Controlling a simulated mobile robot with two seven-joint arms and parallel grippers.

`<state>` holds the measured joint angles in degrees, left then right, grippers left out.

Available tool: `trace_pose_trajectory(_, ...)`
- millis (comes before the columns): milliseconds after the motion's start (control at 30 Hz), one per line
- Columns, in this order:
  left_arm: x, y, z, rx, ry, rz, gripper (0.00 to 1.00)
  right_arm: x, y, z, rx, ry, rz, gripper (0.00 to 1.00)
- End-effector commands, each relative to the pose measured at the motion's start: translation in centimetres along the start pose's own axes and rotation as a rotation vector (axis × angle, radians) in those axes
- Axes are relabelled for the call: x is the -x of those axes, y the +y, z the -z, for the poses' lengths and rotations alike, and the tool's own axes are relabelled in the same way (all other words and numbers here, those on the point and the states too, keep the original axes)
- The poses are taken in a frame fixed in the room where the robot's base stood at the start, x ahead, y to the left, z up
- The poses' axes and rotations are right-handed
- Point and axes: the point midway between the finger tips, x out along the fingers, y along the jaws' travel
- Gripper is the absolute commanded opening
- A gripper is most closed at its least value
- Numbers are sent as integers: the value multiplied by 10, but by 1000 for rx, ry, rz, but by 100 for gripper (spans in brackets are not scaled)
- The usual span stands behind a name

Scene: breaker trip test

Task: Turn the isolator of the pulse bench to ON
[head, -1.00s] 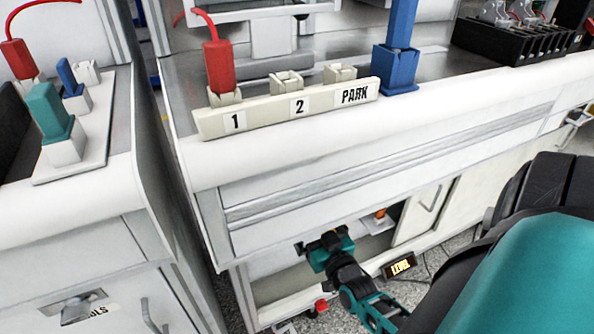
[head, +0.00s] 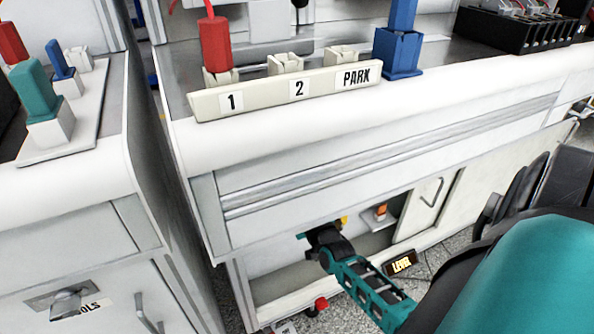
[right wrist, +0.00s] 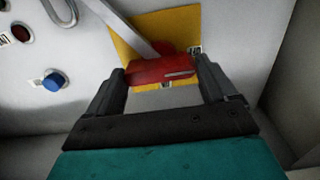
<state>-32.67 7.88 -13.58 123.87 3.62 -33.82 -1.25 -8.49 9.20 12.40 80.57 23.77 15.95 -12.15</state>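The isolator shows in the right wrist view as a red handle (right wrist: 162,70) on a grey lever over a yellow plate (right wrist: 178,28). The handle lies crosswise, and the lever runs up and left from it. My right gripper (right wrist: 161,78) is open, with one finger at each end of the red handle; I cannot tell whether they touch it. In the head view my right gripper (head: 318,236) reaches into the open lower cabinet of the bench, its fingertips hidden. A sliver of the yellow plate shows beside it. My left gripper is not in view.
A blue button (right wrist: 53,81) and a red button (right wrist: 20,33) sit on the same panel. In the head view, an orange-topped item (head: 380,211) and a LEVEL sign (head: 401,263) are near the arm. The bench edge (head: 350,115) overhangs the cabinet.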

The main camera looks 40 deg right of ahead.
Motion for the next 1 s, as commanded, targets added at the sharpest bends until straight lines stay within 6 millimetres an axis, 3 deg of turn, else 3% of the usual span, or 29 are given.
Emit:
trace_pose_trajectory(300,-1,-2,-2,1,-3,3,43,0,0,0,0,0,0,55)
trace_pose_trajectory(667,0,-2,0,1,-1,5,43,1,0,0,-63,0,0,55)
trace_pose_trajectory(1000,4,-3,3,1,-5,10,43,1,0,0,-317,-2,0,55)
